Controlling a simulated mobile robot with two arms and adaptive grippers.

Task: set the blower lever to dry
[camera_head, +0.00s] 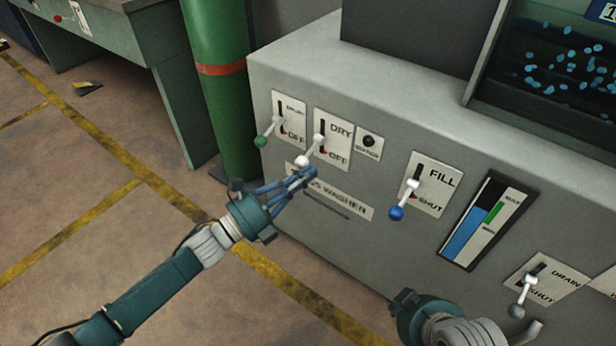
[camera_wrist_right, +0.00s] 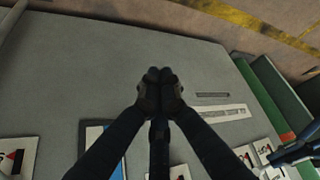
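The blower lever, with a white knob (camera_head: 302,160), sits on the DRY/OFF plate (camera_head: 340,136) on the front of the grey washer. Its arm points out and down, with the knob low, left of the OFF label. My left gripper (camera_head: 312,174) is just below and right of the knob; its blue fingers come together at the tips and hold nothing visible. Whether it touches the lever is unclear. My right gripper (camera_wrist_right: 160,76) has its fingertips together and empty, over the washer's grey surface; in the head view its fingers are hidden.
A green-knobbed lever (camera_head: 261,142) is just left of the blower lever. A small dark knob (camera_head: 368,141) is to its right. The blue-knobbed FILL lever (camera_head: 396,213) and the DRAIN lever (camera_head: 517,311) are further right. A green pillar (camera_head: 215,90) stands left of the washer.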

